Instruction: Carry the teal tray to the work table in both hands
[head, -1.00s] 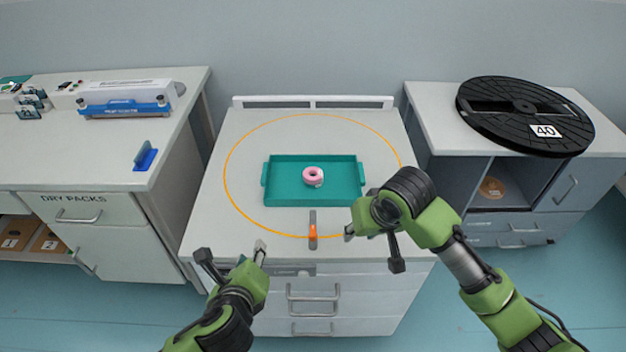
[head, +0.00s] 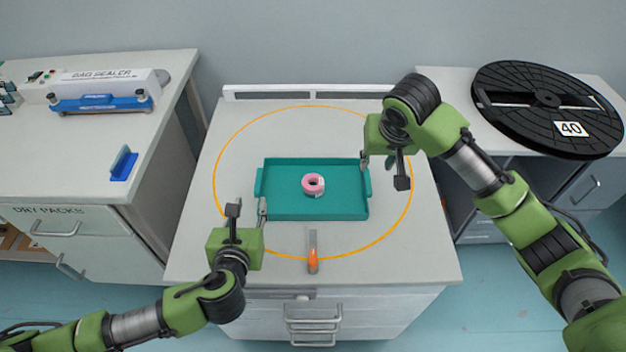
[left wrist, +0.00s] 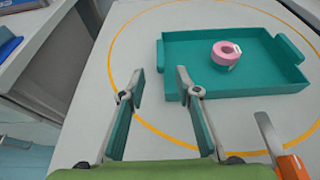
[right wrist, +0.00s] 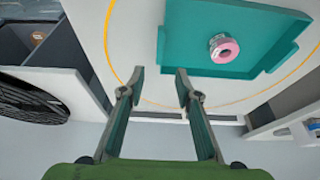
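The teal tray (head: 285,211) lies flat on a pale-topped cabinet, with a raised handle at its left end (head: 258,183) and another at its right end (head: 367,184). A pink ring-shaped roll (head: 313,184) sits inside it. My left gripper (head: 262,207) is open and empty near the left handle, which shows ahead of its fingers in the left wrist view (left wrist: 161,56). My right gripper (head: 377,163) is open and empty by the right handle, which shows ahead of its fingers in the right wrist view (right wrist: 161,46). Neither gripper visibly touches the tray.
An orange ring (head: 230,138) is marked around the tray. The left counter holds a bag sealer (head: 105,92) and a blue holder (head: 123,164). A black reel (head: 545,105) marked 40 rests on the right counter.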

